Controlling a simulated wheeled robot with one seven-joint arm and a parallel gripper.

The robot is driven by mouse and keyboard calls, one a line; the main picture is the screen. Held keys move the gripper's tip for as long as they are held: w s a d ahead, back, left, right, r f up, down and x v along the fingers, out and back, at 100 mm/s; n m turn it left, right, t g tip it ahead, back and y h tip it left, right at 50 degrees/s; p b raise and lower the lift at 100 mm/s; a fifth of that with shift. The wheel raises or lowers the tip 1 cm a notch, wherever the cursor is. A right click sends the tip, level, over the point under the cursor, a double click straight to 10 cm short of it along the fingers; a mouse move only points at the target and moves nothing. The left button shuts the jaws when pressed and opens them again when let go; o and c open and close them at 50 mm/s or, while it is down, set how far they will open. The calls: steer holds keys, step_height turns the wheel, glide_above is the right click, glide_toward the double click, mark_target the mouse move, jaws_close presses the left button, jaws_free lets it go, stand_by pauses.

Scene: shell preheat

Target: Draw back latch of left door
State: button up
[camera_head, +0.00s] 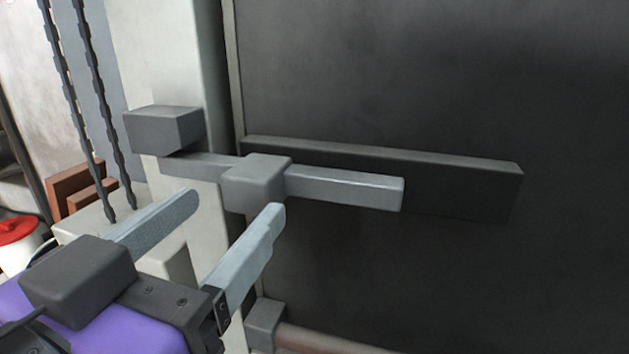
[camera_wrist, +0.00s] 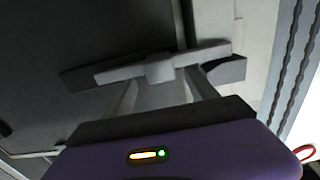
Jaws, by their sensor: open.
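The left door (camera_head: 400,60) is a dark grey panel, shut against a pale frame. Its latch is a light grey sliding bar (camera_head: 345,187) with a square knob (camera_head: 257,180), lying across the gap between door and frame. The bar's left end reaches a dark keeper block (camera_head: 165,128) on the frame. My gripper (camera_head: 232,207) is open and empty, its two pale fingers pointing at the latch. In the wrist view the knob (camera_wrist: 160,70) lies between the fingertips and just beyond them; I cannot tell whether they touch it.
A long dark backing plate (camera_head: 440,178) sits on the door behind the bar. A small block with a brownish rod (camera_head: 300,335) is below. Dark chains (camera_head: 95,100) hang at left, near a red-lidded white container (camera_head: 15,240) and brown bricks (camera_head: 80,190).

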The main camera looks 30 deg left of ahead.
mark_target(243, 195)
steer(key=shift+p+x, duration=0.35)
steer(key=shift+x, duration=1.95)
jaws_close()
